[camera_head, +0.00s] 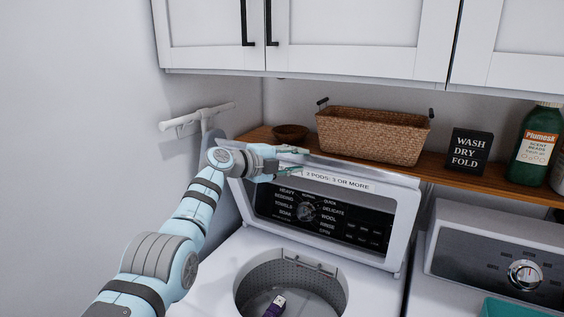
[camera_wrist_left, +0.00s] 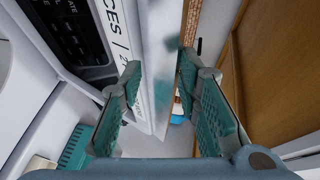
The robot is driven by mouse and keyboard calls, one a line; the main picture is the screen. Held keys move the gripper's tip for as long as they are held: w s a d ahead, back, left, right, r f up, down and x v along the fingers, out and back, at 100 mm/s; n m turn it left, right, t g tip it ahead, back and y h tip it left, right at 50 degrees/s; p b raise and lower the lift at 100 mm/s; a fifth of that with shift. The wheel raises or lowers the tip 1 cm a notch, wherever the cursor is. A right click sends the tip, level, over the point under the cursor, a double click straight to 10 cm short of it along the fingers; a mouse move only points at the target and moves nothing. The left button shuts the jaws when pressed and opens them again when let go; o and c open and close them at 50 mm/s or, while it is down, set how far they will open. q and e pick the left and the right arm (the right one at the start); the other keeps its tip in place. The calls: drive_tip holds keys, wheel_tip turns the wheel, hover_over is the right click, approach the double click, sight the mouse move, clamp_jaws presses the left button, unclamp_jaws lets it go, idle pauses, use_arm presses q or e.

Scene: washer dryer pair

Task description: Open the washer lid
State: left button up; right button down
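The washer lid (camera_head: 402,225) is raised and stands steeply up at the back of the washer (camera_head: 215,290). The dark control panel (camera_head: 320,218) shows through its window, and the drum (camera_head: 315,282) is uncovered. My left gripper (camera_head: 302,160) is at the lid's upper left edge. In the left wrist view, the fingers of my left gripper (camera_wrist_left: 158,78) are spread, with the white lid edge (camera_wrist_left: 158,50) between them; a gap shows beside the right finger. Whether the left finger touches the lid is unclear. My right gripper is not in view.
A wooden shelf (camera_head: 440,176) behind the lid holds a wicker basket (camera_head: 370,135), a small bowl (camera_head: 290,132), a black sign (camera_head: 470,151) and a green bottle (camera_head: 535,148). A small container (camera_head: 275,306) lies in the drum. White cabinets (camera_head: 350,40) hang above.

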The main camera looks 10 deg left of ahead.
use_arm(q)
drive_tip(key=v, duration=1.2)
drive_tip(key=shift+d+f, duration=0.1)
